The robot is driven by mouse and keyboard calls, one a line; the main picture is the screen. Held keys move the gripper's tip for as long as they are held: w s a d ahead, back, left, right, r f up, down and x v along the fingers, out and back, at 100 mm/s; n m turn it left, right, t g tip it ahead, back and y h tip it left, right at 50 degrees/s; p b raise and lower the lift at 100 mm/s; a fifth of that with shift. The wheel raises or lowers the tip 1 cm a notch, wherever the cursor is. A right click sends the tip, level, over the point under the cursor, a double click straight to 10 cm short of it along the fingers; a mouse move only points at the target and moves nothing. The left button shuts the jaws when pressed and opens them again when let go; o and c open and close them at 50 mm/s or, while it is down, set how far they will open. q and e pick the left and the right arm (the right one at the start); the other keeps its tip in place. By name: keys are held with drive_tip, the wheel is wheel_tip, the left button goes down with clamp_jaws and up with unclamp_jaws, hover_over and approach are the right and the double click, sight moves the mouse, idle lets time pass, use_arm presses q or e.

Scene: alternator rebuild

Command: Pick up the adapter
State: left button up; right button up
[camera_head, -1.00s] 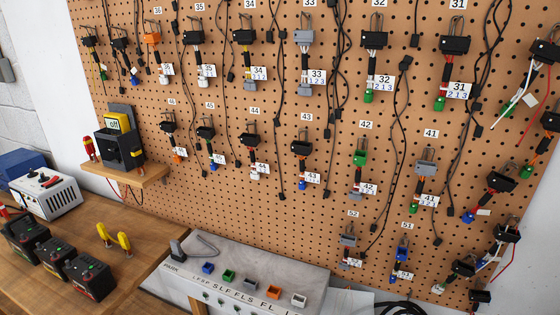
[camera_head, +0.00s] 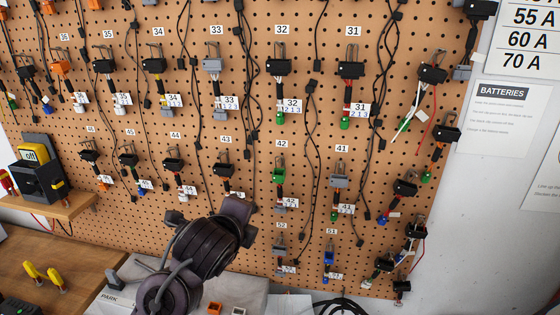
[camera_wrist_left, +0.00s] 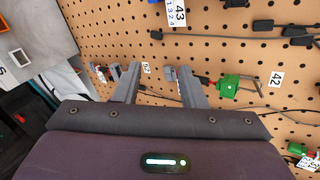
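Several adapters hang on the pegboard (camera_head: 250,130) by wire hooks beside numbered tags. The 42 adapter (camera_head: 278,176) has a green top and grey lower plug; its green body (camera_wrist_left: 228,86) shows at the right of the left wrist view. The 52 adapter (camera_head: 281,246) is grey, the 51 adapter (camera_head: 329,258) blue, the 41 adapter (camera_head: 340,181) grey and the 43 adapter (camera_head: 224,170) black. The task names no number. My left gripper (camera_head: 240,215) is in front of the lower board, below tag 43. In the wrist view its fingers (camera_wrist_left: 160,80) are apart and empty. My right gripper is not in view.
Loose black cables (camera_head: 309,130) hang between the adapters. A yellow-and-black device (camera_head: 36,172) stands on a wooden shelf at left. Yellow-handled clamps (camera_head: 42,275) lie on the bench (camera_head: 70,250). A grey test panel (camera_head: 122,300) is below my arm. Paper sheets (camera_head: 504,118) hang at right.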

use_arm(q)
wheel_tip(320, 180, up, 13)
drive_tip(key=d+m+t, duration=0.3)
drive_tip(key=m, duration=0.4)
drive_tip(key=m+t+h+p, duration=0.1)
drive_tip(key=m+t, duration=0.1)
drive_tip(key=m, duration=0.6)
approach(279, 82)
drive_tip(key=w+f, duration=0.1)
drive_tip(key=w+p, duration=0.1)
drive_tip(key=w, duration=0.1)
drive_tip(key=w+p, duration=0.1)
drive_tip(key=w, duration=0.1)
drive_tip(key=w+d+r+p, duration=0.1)
drive_tip(key=w+p, duration=0.1)
drive_tip(key=shift+d, duration=0.1)
drive_tip(key=shift+w+d+f, duration=0.15)
drive_tip(key=shift+w, duration=0.5)
drive_tip(key=shift+f, duration=0.1)
clamp_jaws()
